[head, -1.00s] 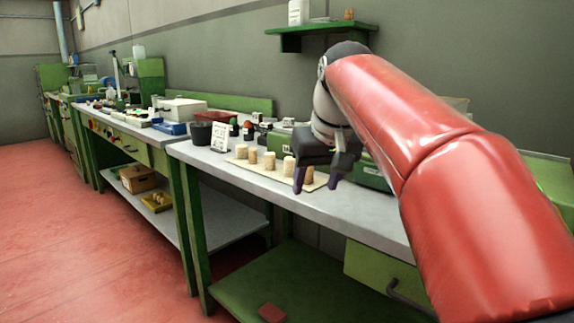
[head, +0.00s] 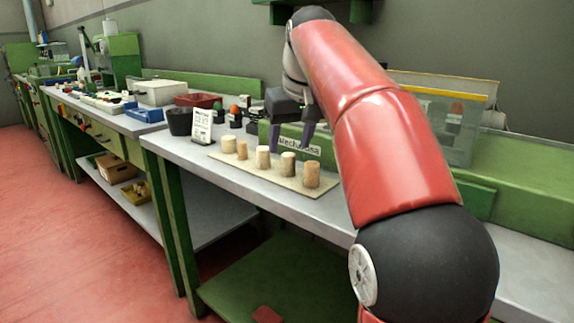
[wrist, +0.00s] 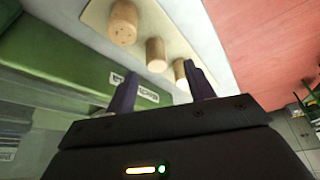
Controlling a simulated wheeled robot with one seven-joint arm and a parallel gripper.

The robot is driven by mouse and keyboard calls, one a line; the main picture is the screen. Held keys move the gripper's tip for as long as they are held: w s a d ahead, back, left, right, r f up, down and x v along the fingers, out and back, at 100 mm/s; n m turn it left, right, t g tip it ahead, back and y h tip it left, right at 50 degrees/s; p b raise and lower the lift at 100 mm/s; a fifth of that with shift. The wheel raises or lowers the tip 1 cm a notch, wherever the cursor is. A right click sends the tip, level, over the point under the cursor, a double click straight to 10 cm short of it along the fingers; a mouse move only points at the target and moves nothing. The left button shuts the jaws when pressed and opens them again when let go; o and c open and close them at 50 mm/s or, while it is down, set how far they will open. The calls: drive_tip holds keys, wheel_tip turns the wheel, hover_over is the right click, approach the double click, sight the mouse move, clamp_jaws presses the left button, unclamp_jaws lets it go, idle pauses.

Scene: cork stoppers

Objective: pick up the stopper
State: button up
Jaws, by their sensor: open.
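Several pale cork stoppers stand upright in a row on a thin beige board (head: 262,179) on the grey workbench. They differ in height and width; the rightmost stopper (head: 312,175) is browner, and the middle stopper (head: 263,157) is paler. My gripper (head: 291,138) is open and empty, fingers pointing down, behind and above the row in the head view. In the wrist view three stoppers show: a large one (wrist: 123,23), a middle one (wrist: 156,55) and one beside the right finger (wrist: 182,72), partly hidden. My gripper (wrist: 162,78) shows no stopper held between its fingers there.
A green box with a white label (head: 299,146) stands close behind the stoppers. A white sign (head: 201,126) and a dark cup (head: 180,121) stand left of the board. A clear bin (head: 445,128) stands at right. The bench front is clear.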

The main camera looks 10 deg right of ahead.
sight(289, 154)
drive_tip(key=x, duration=0.5)
drive_tip(key=shift+w+d+b, duration=0.15)
drive_tip(key=shift+w+b, duration=0.15)
drive_tip(key=shift+b, duration=0.1)
drive_tip(key=shift+c, duration=0.4)
drive_tip(key=c, duration=0.9)
